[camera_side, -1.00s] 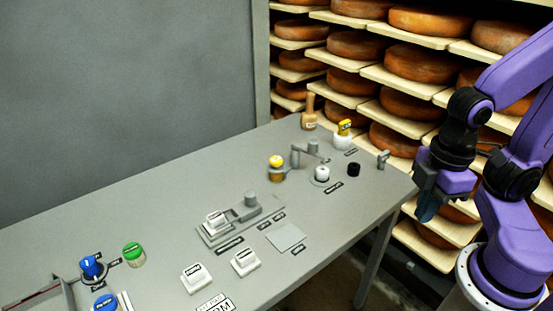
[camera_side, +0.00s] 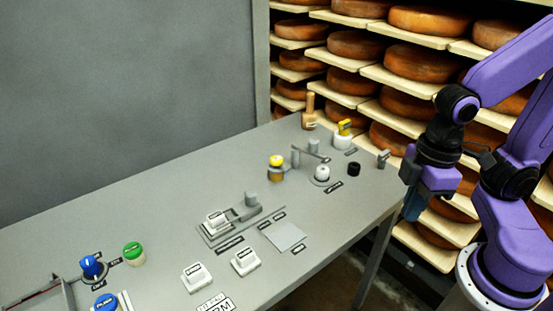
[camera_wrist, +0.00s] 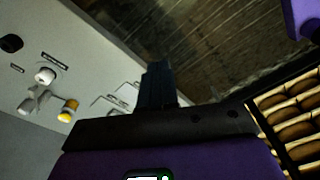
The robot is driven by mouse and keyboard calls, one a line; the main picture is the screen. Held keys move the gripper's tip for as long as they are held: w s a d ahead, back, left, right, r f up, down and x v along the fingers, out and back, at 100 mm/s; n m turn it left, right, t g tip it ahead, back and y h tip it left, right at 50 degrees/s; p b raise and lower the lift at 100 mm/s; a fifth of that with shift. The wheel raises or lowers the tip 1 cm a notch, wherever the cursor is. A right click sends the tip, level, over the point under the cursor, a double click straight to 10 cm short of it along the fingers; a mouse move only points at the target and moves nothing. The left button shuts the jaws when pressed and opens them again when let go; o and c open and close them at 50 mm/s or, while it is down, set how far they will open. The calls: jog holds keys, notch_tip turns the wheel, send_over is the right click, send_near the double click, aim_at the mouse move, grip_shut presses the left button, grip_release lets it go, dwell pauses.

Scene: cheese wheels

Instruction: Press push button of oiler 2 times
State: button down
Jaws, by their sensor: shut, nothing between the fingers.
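The labels are too small to read, so I cannot be sure which thing is the oiler. A small amber pot with a yellow round top (camera_side: 276,162) stands upright on the grey table and looks most like it; it also shows in the wrist view (camera_wrist: 68,110). My gripper (camera_side: 411,208) is shut and empty, pointing down off the table's right edge, well apart from both. In the wrist view its dark fingers (camera_wrist: 156,75) are together.
Grey posts and a thin swing arm (camera_side: 311,154) stand between pot and knob. A black cap (camera_side: 353,169), a white pot with yellow handle (camera_side: 343,135) and a wooden-handled tool (camera_side: 309,113) are near. Buttons fill the table's front left. Cheese shelves (camera_side: 400,92) stand behind.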

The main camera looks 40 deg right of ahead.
jog(key=w+a+m+t+y, duration=0.1)
jog(key=w+a+m+y, duration=0.1)
jog(key=w+a+m, duration=0.6)
jog(key=m+t+h, duration=0.2)
jog(key=m+t, duration=0.6)
jog(key=m, duration=0.4)
send_over(279, 160)
jog(key=shift+f, duration=0.5)
jog(key=shift+n, duration=0.3)
jog(key=shift+f, duration=4.45)
jog(key=shift+f, duration=0.15)
jog(key=shift+f, duration=0.25)
